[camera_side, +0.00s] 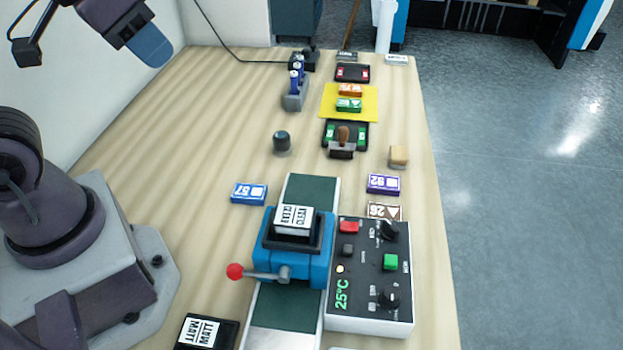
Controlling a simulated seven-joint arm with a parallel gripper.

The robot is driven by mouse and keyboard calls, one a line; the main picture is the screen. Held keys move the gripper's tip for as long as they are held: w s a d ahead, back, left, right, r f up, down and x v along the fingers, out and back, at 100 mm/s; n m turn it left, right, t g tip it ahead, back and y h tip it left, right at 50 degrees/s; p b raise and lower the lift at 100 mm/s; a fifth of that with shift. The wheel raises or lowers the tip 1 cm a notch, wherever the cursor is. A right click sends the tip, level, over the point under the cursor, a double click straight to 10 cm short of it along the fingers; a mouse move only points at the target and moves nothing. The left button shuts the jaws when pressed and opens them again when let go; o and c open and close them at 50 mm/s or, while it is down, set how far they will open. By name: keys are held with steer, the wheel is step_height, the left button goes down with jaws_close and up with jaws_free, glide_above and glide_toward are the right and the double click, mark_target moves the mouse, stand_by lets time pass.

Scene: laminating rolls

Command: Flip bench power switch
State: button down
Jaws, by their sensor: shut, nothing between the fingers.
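A small dark box (311,60) with a black cable running into it stands at the back of the bench; it may be the bench power switch, but its lever position is too small to tell. A control box (370,322) at the front right has a red button (348,227), a green button (390,262), black knobs (388,299), a pale round lamp and a green 25°C readout. My gripper (153,48) shows at the top left, its blue fingers shut and empty. It is raised well away from both boxes and touches nothing.
A blue press (315,262) with a red-knobbed lever (235,271) sits on a green strip (313,188) beside the control box. Blue (249,194) and purple (383,184) labelled blocks, a dark knob (282,141) and a yellow mat (330,101) lie behind.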

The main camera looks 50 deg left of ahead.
steer(key=w+d+f+m+g, duration=0.1)
steer(key=w+d+f+g, duration=0.1)
steer(key=w+d+f, duration=0.15)
steer(key=n+g, duration=0.4)
steer(key=n, duration=0.6)
glide_above(354, 227)
step_height(354, 227, down, 11)
steer(key=shift+r, duration=0.15)
step_height(354, 227, down, 14)
steer(key=shift+f, duration=0.1)
